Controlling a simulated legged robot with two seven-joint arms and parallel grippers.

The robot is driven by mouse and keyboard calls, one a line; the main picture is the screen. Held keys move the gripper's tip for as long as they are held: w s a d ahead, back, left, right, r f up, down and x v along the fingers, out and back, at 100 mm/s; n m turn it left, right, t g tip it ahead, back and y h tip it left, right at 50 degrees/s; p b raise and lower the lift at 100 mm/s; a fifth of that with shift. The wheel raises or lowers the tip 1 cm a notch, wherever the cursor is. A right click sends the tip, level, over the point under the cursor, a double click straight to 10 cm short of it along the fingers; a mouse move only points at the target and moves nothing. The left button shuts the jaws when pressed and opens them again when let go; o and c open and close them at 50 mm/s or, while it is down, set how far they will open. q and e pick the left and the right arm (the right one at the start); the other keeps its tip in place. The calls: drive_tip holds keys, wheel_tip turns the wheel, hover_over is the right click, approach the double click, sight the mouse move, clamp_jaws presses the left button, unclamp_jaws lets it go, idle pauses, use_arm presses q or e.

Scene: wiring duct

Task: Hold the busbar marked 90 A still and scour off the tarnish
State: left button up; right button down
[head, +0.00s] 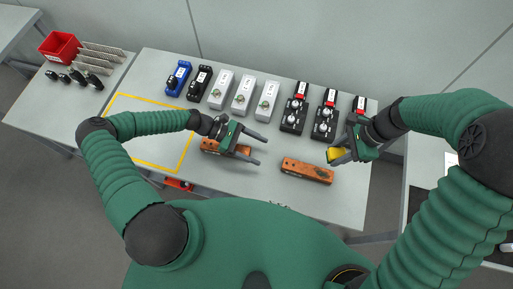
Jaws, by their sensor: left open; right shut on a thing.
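Two copper-brown busbars lie on the grey table. One busbar (307,170) lies in the open near the front edge, with dark tarnish patches on its top. The other busbar (211,147) lies to its left, partly hidden by my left gripper. I cannot read a 90 A marking on either. My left gripper (262,151) is open, its fingers pointing right over the table, between the two busbars and empty. My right gripper (340,153) is shut on a yellow scouring pad (336,155), up and to the right of the right busbar and apart from it.
A row of blue, black, grey and red-topped devices (243,95) stands along the table's back. A yellow taped outline (150,164) marks the table's left part. A red bin (60,47) and black-handled tools (78,76) are on the left side table.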

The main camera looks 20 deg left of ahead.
sight(285, 162)
use_arm(q)
drive_tip(key=x, duration=1.2)
drive_tip(key=shift+r, duration=0.1)
drive_tip(key=shift+a, duration=0.15)
drive_tip(key=c, duration=0.4)
clamp_jaws()
